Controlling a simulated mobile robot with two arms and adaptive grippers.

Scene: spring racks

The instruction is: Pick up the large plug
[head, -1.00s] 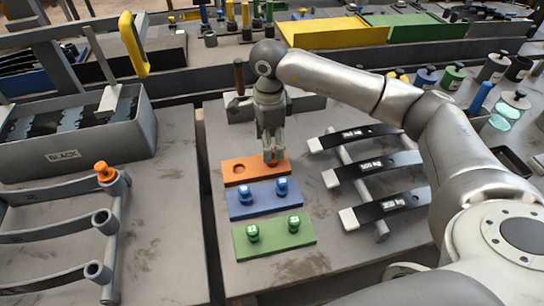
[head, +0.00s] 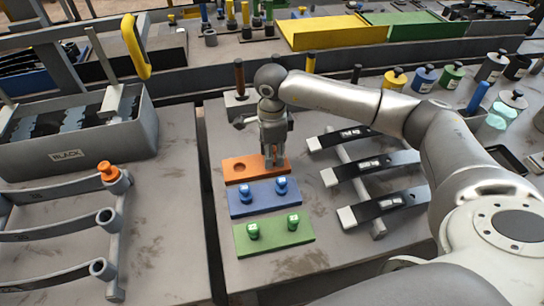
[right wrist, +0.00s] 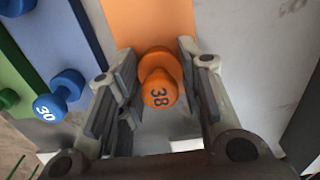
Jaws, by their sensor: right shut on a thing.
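My right gripper (head: 273,160) points down at the right end of the orange block (head: 234,178) in the head view. In the right wrist view it is shut on an orange plug (right wrist: 158,88) marked 38, with a finger on each side. The plug is at the orange block (right wrist: 152,22); whether it still sits in its hole I cannot tell. The fingers mostly hide it in the head view. The block's left hole (head: 240,167) is empty. Another orange plug (head: 107,171) sits on the left rack. My left gripper is not in view.
A blue block (head: 264,206) with two blue plugs and a green block (head: 272,246) with two green plugs lie in front. Black curved springs (head: 385,203) lie to the right. A grey bin (head: 90,150) stands at the left.

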